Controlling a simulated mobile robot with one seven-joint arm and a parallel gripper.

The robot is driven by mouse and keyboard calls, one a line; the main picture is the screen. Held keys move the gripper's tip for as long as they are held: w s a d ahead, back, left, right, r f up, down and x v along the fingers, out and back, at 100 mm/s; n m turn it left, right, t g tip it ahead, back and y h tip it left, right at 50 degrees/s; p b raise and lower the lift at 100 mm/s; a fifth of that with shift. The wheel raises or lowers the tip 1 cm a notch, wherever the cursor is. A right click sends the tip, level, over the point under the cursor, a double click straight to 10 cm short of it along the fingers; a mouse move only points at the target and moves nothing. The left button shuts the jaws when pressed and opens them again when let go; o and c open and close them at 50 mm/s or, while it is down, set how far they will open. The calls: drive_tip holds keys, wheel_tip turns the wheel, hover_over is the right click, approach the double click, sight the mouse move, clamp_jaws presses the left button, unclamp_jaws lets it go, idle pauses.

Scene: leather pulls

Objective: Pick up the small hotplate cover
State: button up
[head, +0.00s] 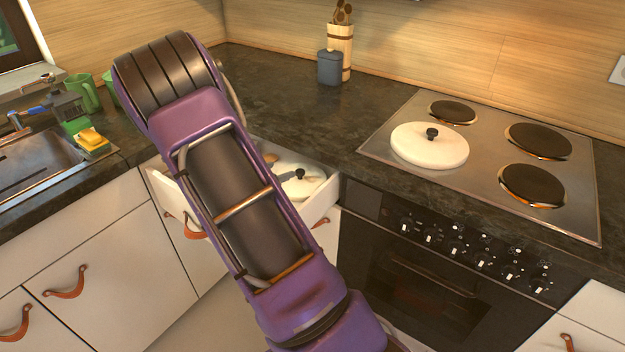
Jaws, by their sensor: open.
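A white round hotplate cover (308,188) with a black knob lies in the open drawer (328,200) below the counter; its left part is hidden by my arm. It looks like the smaller of two covers. Another white cover (425,150) with a black knob sits over a front-left hotplate on the stove. My purple arm crosses the middle of the head view in front of the drawer. I cannot make out my gripper; it seems hidden behind my arm. A grey patch on the drawer cover is unclear.
The stove (480,170) has several dark hotplates. A blue-grey jar (330,68) and a utensil holder (340,45) stand at the back. A sink (40,150), yellow sponge (92,138) and green mug (86,93) are at left. The counter between is clear.

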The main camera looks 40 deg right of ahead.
sight(298, 173)
drive_tip(key=f, duration=0.1)
drive_tip(key=s+d+f+n, duration=0.1)
drive_tip(key=shift+s+d+f, duration=0.1)
drive_tip(key=shift+s+f, duration=0.1)
drive_tip(key=shift+f, duration=0.15)
drive_tip(key=x, duration=0.6)
drive_tip(key=shift+w+f+b, duration=0.15)
drive_tip(key=shift+b, duration=0.25)
drive_tip(key=shift+w+a+x, duration=0.1)
drive_tip(key=shift+w+x, duration=0.1)
drive_tip(key=shift+x, duration=1.2)
drive_tip(key=shift+w+a+x, duration=0.15)
drive_tip(key=shift+x, duration=1.25)
clamp_jaws()
